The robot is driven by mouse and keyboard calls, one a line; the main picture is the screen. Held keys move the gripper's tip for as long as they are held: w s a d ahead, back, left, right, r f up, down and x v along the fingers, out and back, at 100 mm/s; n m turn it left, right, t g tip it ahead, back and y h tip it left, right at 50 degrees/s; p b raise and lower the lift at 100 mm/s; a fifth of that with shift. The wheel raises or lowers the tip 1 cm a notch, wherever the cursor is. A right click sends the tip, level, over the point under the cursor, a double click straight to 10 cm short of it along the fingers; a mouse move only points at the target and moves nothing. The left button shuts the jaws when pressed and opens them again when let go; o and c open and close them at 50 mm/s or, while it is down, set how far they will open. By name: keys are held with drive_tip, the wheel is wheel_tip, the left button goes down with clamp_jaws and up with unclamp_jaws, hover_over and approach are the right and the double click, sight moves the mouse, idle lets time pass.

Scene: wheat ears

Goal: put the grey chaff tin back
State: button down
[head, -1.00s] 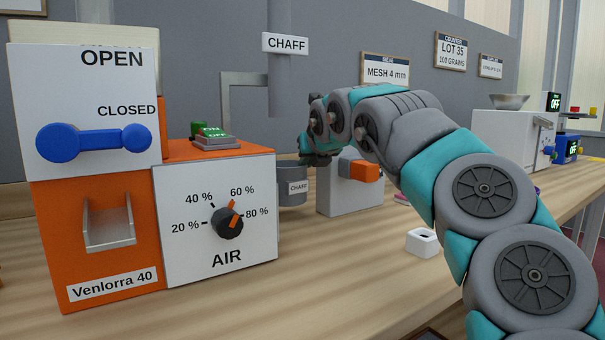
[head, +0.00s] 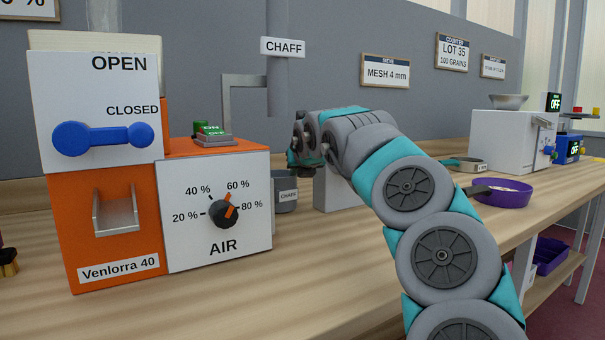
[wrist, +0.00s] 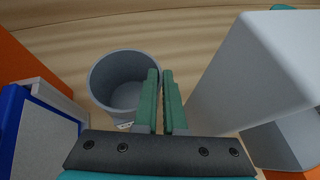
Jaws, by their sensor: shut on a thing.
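The grey chaff tin (head: 286,194), with a white CHAFF label, is just right of the orange Venlorra 40 machine (head: 110,200), partly hidden behind its white AIR panel. In the wrist view the tin (wrist: 115,75) is seen from above, round and open, with no contents I can make out. My gripper (wrist: 160,78) has its two green fingers close together at the tin's right wall, shut on it. In the head view my gripper (head: 303,165) is above and right of the tin. I cannot tell whether the tin touches the bench.
A grey chaff pipe (head: 279,85) comes down the wall under the CHAFF sign (head: 283,46). A white box (head: 335,192) stands close right of the tin, partly behind my arm.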

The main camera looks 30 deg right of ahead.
drive_tip(key=c, duration=1)
unclamp_jaws()
drive_tip(key=shift+f, duration=0.1)
drive_tip(key=b+v, duration=0.1)
drive_tip(key=v, duration=1.1)
drive_tip(key=shift+d, duration=0.1)
